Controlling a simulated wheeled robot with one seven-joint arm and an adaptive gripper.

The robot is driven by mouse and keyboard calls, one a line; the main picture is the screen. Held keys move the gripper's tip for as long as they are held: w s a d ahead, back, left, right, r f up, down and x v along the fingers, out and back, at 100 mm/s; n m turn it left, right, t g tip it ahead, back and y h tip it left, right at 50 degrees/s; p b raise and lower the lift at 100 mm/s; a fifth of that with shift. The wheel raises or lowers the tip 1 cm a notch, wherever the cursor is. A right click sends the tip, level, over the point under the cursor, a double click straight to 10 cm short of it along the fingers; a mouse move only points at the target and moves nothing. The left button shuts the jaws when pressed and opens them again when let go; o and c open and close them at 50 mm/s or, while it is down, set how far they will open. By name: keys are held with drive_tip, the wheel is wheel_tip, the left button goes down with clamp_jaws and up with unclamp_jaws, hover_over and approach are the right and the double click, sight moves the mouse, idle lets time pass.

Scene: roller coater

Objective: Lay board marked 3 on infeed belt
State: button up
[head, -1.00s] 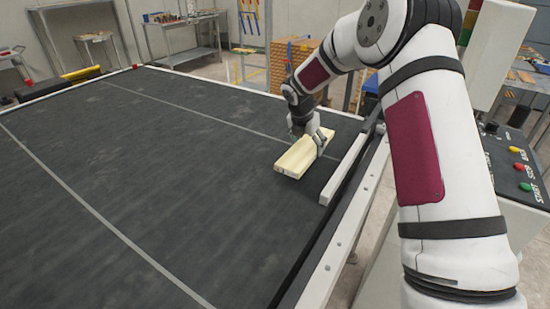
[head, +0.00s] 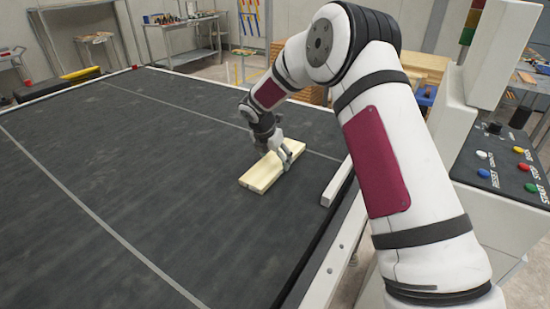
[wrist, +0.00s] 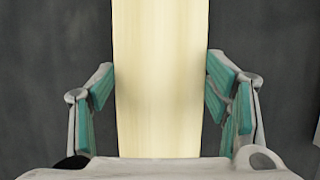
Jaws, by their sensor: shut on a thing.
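A pale wooden board (head: 262,174) is in my gripper (head: 278,157) over the dark infeed belt (head: 150,190), near the belt's right side. In the wrist view, the board (wrist: 160,70) runs between the two green-padded fingers of my gripper (wrist: 160,98), one on each side. The belt fills the background there. No number shows on the board's visible face. I cannot tell whether the board rests on the belt or hangs just above it.
A light guide bar (head: 338,182) lies along the belt's right edge, right of the board. A control panel (head: 503,165) with coloured buttons stands at the right. Pale lines cross the belt. The belt's left and middle are clear.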

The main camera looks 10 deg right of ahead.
drive_tip(key=o, duration=1.3)
drive_tip(key=shift+f, duration=0.1)
drive_tip(key=shift+o, duration=0.2)
drive_tip(key=p+v, duration=0.2)
drive_tip(key=v, duration=1)
drive_tip(key=shift+r+p, duration=0.25)
drive_tip(key=shift+p, duration=0.05)
